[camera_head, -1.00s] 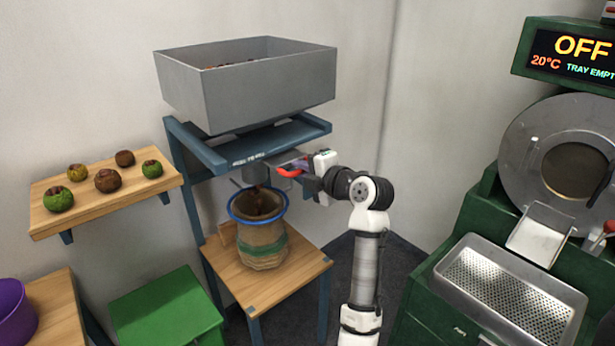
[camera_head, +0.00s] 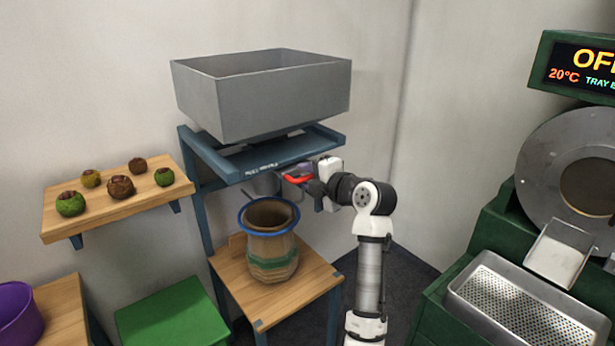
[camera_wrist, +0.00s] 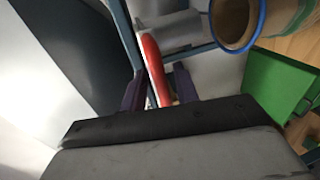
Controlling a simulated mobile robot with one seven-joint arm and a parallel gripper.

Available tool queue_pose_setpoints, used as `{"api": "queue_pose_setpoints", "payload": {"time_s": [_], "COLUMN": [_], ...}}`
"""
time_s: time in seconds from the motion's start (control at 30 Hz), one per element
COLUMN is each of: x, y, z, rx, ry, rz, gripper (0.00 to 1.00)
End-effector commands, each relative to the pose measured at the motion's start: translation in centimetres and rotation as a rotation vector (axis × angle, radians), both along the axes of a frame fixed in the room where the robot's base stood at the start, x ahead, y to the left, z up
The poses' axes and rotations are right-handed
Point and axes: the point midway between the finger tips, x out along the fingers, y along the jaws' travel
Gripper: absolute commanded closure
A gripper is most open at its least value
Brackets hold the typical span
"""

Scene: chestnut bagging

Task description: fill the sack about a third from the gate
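The brown sack (camera_head: 271,250) with a green band stands upright on the wooden stand, its mouth held open by a blue ring (camera_head: 242,222). Its inside looks brown; the fill level cannot be made out. Above it is the grey metal spout (camera_head: 264,185) under the hopper (camera_head: 280,105). No chestnuts show falling. The red gate handle (camera_head: 298,179) is beside the spout. In the wrist view, the red handle (camera_wrist: 153,62) lies between the dark purple fingers of my gripper (camera_wrist: 158,88), which appear closed on it. The ring's mouth shows at the upper right there.
A wall shelf (camera_head: 110,215) at left holds several green and brown balls. Below are a green box (camera_head: 172,315) and a purple bucket (camera_head: 18,312). A green roaster with a perforated tray (camera_head: 525,305) and a display reading OFF stands at right.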

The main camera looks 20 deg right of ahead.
Motion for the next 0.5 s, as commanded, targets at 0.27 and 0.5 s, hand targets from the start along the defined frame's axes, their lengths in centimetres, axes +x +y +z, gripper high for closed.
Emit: {"api": "queue_pose_setpoints", "payload": {"time_s": [0.27, 0.5], "x": [-4.3, -9.2], "y": [-1.7, -3.4], "z": [0.6, 1.9], "rx": [-0.003, -0.001], "ry": [-0.004, -0.005], "rz": [-0.004, -0.003], "gripper": [0.7, 0.7]}}
